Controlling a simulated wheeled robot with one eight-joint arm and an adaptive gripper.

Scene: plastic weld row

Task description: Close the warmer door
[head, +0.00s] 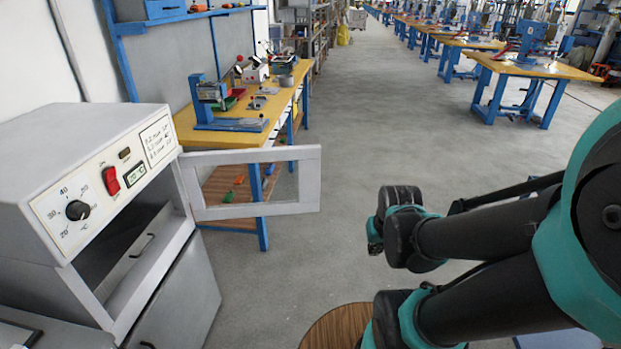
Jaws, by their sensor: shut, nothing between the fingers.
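The warmer (105,160) is a light grey box cabinet at the left, with a dial, a red switch and a small display on its sloped panel. The warmer door (310,180) is a pale frame around a see-through window. It stands wide open, hinged at the far side of the warmer's opening and swung out to the right. The opening shows a dark inside with a handle-like bar (142,246). My black and teal arm comes in from the right, apart from the door. I cannot make out my gripper's fingers.
A yellow-topped workbench (225,137) with blue legs stands behind the door, carrying a blue press and small parts. A round wooden top (335,328) is at the bottom centre. More benches (530,68) line the far right. Grey floor (345,130) between is clear.

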